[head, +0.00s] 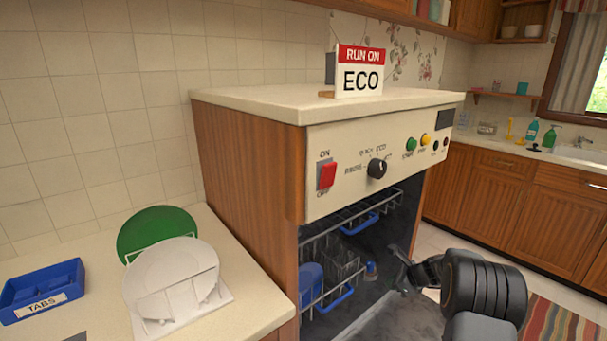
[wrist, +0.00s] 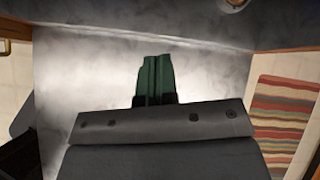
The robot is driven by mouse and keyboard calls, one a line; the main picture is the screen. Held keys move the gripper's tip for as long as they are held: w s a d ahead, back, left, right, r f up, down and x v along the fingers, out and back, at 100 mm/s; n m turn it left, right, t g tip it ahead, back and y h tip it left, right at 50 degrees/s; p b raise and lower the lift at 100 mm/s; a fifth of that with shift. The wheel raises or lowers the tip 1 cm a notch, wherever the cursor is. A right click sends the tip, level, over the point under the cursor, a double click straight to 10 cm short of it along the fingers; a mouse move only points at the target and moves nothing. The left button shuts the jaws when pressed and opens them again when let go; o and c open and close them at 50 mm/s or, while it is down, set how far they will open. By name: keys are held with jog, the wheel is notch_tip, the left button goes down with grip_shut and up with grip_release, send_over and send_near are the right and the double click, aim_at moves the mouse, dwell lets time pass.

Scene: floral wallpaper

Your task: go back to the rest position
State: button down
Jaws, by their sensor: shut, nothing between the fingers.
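My gripper (head: 402,268) is in front of the open dishwasher (head: 252,165), low and to the right in the head view. It is empty. In the wrist view its two dark green fingers (wrist: 156,62) lie together, shut, above a grey marbled surface. In the head view the fingertips are small and dark against the dishwasher's inside.
The dishwasher's door (head: 372,322) is down, with racks (head: 345,225) inside. Its panel has a red switch (head: 327,176) and a dial (head: 376,168). An ECO sign (head: 361,80) stands on top. A plate rack (head: 210,296) and blue tabs box (head: 42,288) are left.

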jog(key=s+a+r+n+g+h+p, duration=0.1)
jog(key=s+a+r+n+g+p, duration=0.1)
jog(key=s+a+r+n, duration=0.35)
jog(key=s+a+r+n+g+h+p, duration=0.1)
jog(key=s+a+r+n+g+p, duration=0.15)
jog(key=s+n, duration=0.6)
jog(key=s+a+r+n+t+h+p, duration=0.1)
jog(key=s+a+r+n+p, duration=0.2)
jog(key=s+r, duration=0.5)
jog(key=s+a+r+n+t+h+p, duration=0.1)
jog(key=s+a+r+n+p, duration=0.3)
jog(key=s+r+n, duration=0.4)
notch_tip(320, 180, up, 4)
jog(key=shift+s+f+h+p, duration=0.1)
jog(key=shift+s+h+p, duration=0.2)
jog(key=shift+h+p, duration=0.3)
jog(key=shift+d, duration=0.1)
